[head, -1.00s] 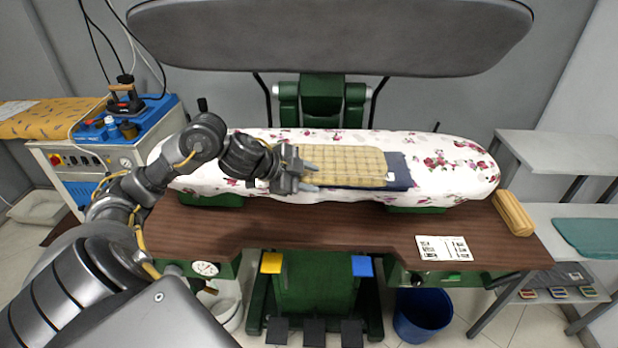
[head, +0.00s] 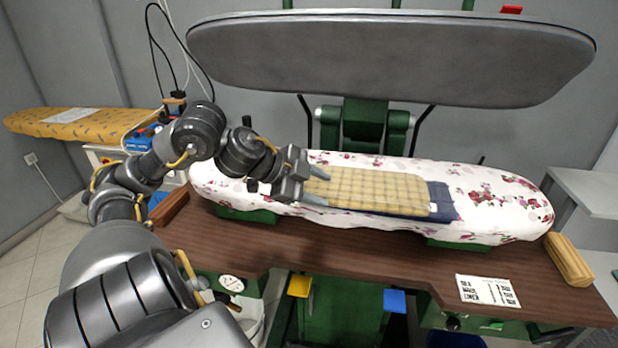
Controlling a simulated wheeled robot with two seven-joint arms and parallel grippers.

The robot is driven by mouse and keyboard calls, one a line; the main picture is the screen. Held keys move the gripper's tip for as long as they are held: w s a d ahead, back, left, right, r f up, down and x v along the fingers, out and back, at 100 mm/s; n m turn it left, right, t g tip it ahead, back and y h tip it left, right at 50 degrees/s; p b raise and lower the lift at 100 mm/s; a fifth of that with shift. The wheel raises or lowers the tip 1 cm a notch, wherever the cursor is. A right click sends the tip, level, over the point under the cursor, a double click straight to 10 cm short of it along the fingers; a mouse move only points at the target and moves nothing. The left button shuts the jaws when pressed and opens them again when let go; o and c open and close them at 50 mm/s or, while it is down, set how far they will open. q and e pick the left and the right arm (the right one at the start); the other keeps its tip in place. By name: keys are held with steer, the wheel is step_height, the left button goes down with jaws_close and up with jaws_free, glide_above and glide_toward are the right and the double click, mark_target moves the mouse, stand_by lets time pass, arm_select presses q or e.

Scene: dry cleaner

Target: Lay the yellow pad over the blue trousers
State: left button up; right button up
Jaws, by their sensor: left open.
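The yellow checked pad (head: 375,189) lies flat on the floral pressing board (head: 490,205), on top of the blue trousers (head: 443,200). My right gripper is not in view.
The large grey upper press plate (head: 390,55) hangs raised behind the board. A wooden block (head: 568,260) and a printed card (head: 487,290) lie on the brown table (head: 370,250). An orange ironing board (head: 80,123) stands at the far left.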

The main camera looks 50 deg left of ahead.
arm_select(q)
steer(key=shift+v, duration=1.4)
